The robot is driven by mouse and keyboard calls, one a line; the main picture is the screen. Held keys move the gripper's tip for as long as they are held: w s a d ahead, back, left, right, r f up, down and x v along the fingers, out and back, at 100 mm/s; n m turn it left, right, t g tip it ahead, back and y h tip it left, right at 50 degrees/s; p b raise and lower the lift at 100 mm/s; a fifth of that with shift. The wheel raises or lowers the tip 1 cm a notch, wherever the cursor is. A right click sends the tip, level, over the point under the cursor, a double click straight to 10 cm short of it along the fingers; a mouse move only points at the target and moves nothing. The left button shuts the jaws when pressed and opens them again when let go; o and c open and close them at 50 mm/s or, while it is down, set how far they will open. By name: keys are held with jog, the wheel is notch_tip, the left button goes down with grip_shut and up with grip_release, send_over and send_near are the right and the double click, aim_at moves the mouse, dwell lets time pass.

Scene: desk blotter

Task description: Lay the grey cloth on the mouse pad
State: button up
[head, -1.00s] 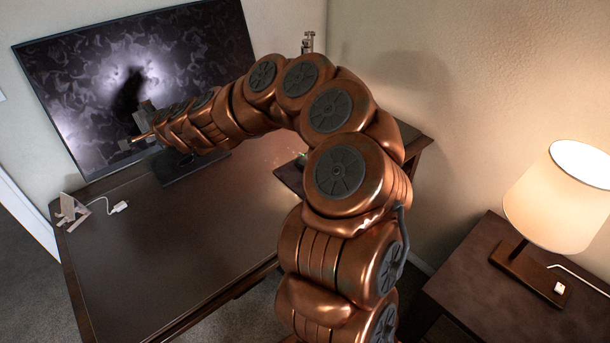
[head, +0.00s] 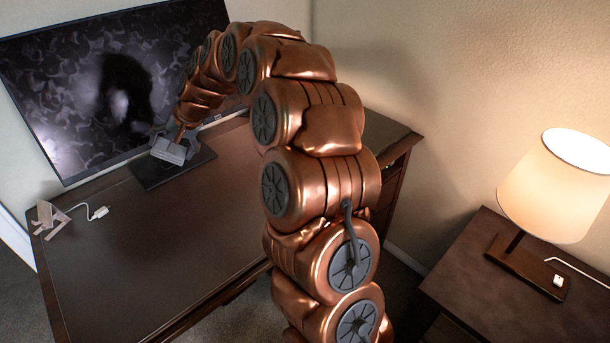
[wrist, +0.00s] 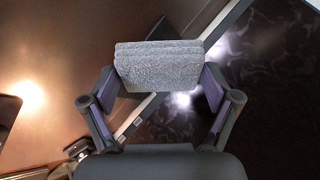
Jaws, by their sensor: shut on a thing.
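The grey cloth (wrist: 158,68), a folded, textured block, is between the two fingers of my gripper (wrist: 157,90) in the wrist view. In the head view my gripper (head: 172,147) holds the cloth (head: 168,153) up in front of the monitor, above the dark monitor base. I cannot make out the mouse pad for certain in the head view now; my arm covers the desk's right part. A dark flat edge at the far left of the wrist view may belong to it, but I cannot tell.
The monitor (head: 95,95) stands at the back of the desk on its dark base (head: 192,168). A small stand (head: 48,217) and a white cable plug (head: 100,212) lie at the left. The desk's middle (head: 150,235) is clear. A lamp (head: 555,190) stands on a side table at right.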

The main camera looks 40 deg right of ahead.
jog(key=s+d+f+n+g+h+b, duration=0.1)
jog(key=s+d+f+n, duration=0.1)
jog(key=s+d+f, duration=0.2)
jog(key=s+d+f+n+g+h+b, duration=0.1)
jog(key=s+d+f+n+b, duration=0.1)
jog(key=s, duration=0.5)
jog(key=s+d+f+n+g+h+b, duration=0.1)
jog(key=s+d+f+n, duration=0.3)
jog(key=s+d+f, duration=0.2)
jog(key=shift+s+d+h, duration=0.2)
jog(key=shift+d+h, duration=0.2)
jog(key=shift+d, duration=0.55)
jog(key=d, duration=0.5)
jog(key=s+d+f+p, duration=0.1)
jog(key=d, duration=0.9)
jog(key=shift+s+d+f+p, duration=0.3)
jog(key=shift+d+p, duration=0.1)
jog(key=shift+f+p, duration=0.4)
jog(key=shift+f, duration=1.35)
jog(key=o, duration=0.8)
jog(key=shift+c, duration=0.2)
jog(key=shift+r, duration=0.1)
